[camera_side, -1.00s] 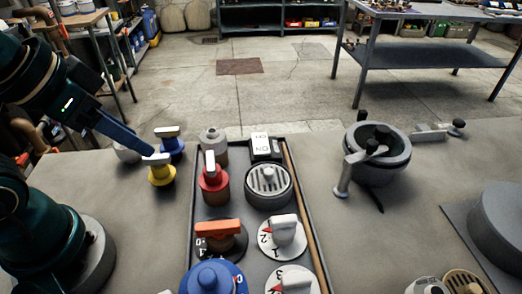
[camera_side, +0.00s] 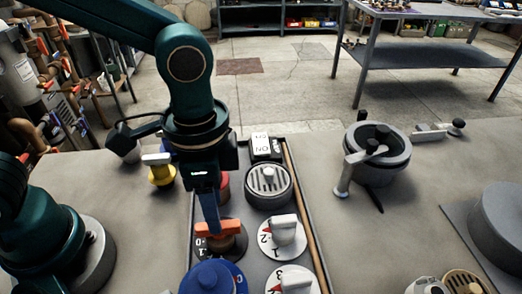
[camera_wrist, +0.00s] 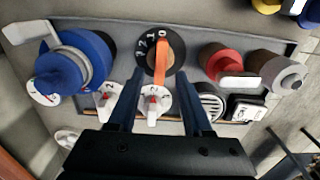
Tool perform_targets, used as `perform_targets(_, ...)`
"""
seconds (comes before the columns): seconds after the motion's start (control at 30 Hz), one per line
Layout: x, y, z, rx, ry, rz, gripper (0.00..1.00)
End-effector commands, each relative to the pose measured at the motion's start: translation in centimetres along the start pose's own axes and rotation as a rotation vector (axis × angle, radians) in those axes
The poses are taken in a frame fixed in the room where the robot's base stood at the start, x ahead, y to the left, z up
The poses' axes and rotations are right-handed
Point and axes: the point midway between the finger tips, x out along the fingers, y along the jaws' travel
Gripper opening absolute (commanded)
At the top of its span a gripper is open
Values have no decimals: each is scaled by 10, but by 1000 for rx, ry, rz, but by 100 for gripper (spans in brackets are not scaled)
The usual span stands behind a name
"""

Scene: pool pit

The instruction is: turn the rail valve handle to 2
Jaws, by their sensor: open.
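A valve with an orange bar handle (camera_side: 218,229) on a round brown body stands in the tray; I take it as the rail valve. In the wrist view its orange handle (camera_wrist: 162,62) lies roughly along the picture's vertical, over a black dial (camera_wrist: 143,52) marked with white numbers including 0, 1 and 2. My gripper (camera_side: 211,222) points down over this valve. In the wrist view my gripper (camera_wrist: 160,75) is open, one finger on each side of the handle. Contact is not visible.
A red valve (camera_wrist: 222,63) and a grey one (camera_wrist: 275,72) stand to one side, a blue valve (camera_wrist: 75,62) to the other. White dials (camera_side: 282,238), a round grille (camera_side: 268,183) and an ON switch (camera_side: 264,146) share the tray. A grey pot (camera_side: 378,153) stands right.

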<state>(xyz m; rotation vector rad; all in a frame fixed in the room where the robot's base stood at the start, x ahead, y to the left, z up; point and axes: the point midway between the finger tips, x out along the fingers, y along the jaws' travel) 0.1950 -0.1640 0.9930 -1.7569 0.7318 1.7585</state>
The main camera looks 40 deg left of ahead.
Motion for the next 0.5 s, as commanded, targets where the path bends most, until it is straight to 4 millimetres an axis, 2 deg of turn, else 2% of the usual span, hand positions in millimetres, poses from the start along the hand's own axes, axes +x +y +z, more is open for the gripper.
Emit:
perform_targets(0.23, 32, 0, 1, -2, -5, 2, 50)
perform_targets(0.5, 42, 0, 1, -3, 1, 1, 50)
